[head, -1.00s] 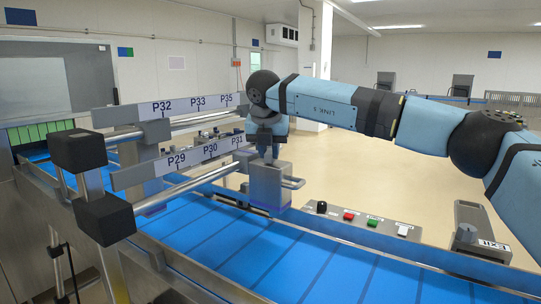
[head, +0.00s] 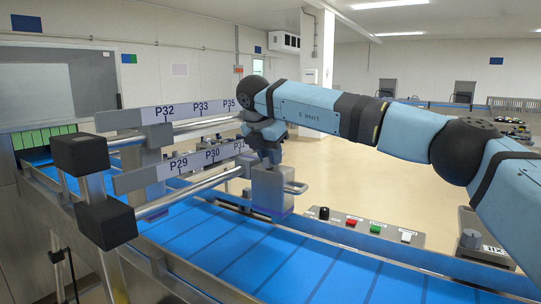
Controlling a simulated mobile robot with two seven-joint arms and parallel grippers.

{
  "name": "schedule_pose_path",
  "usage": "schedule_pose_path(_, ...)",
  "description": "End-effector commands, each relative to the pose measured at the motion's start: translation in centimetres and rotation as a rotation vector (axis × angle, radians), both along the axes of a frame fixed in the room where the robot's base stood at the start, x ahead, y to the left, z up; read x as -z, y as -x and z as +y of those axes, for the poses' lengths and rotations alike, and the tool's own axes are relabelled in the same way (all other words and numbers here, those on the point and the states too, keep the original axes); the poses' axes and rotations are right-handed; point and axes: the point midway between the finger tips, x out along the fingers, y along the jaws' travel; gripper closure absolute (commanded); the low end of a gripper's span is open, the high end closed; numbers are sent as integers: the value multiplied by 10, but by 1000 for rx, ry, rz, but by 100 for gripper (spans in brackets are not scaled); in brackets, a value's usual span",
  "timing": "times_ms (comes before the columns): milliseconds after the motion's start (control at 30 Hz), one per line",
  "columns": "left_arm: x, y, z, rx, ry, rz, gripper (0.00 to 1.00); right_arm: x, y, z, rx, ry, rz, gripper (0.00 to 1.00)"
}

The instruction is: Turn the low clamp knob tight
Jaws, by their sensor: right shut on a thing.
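The low clamp (head: 270,190) is a grey metal block at the right end of the lower rail, above the far edge of the blue conveyor. A small bar handle sticks out of its right side. My right gripper (head: 268,160) reaches down onto the top of this block from above. It is shut on the clamp knob there, which is mostly hidden by the fingers and wrist. I cannot tell the knob's angle. My left gripper is not in view.
Two guide rails with number plates, the upper one (head: 180,112) and the lower one (head: 162,178), run left of my gripper. Black end blocks (head: 105,222) stand in front. A button panel (head: 365,228) lies to the right. The blue belt (head: 230,255) is bare.

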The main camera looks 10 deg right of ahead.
Motion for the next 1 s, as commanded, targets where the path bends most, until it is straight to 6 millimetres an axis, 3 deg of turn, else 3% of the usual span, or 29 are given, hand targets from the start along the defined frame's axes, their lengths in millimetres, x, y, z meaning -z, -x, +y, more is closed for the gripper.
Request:
schedule_pose_path(200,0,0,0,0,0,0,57,0,0,0,2,-1,0,100)
schedule_pose_path(233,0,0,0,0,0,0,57,0,0,0,2,-1,0,72)
schedule_pose_path(300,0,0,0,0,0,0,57,0,0,0,1,-2,0,56)
schedule_pose_path(333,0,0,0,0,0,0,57,0,0,0,1,-2,0,53)
schedule_pose_path(667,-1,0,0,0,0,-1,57,-4,1,1,-1,-1,-1,53)
schedule_pose_path(767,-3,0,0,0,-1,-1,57,-16,4,4,-1,-1,-3,53)
schedule_pose_path(1000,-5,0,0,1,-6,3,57,-65,18,19,-1,-1,-3,53)
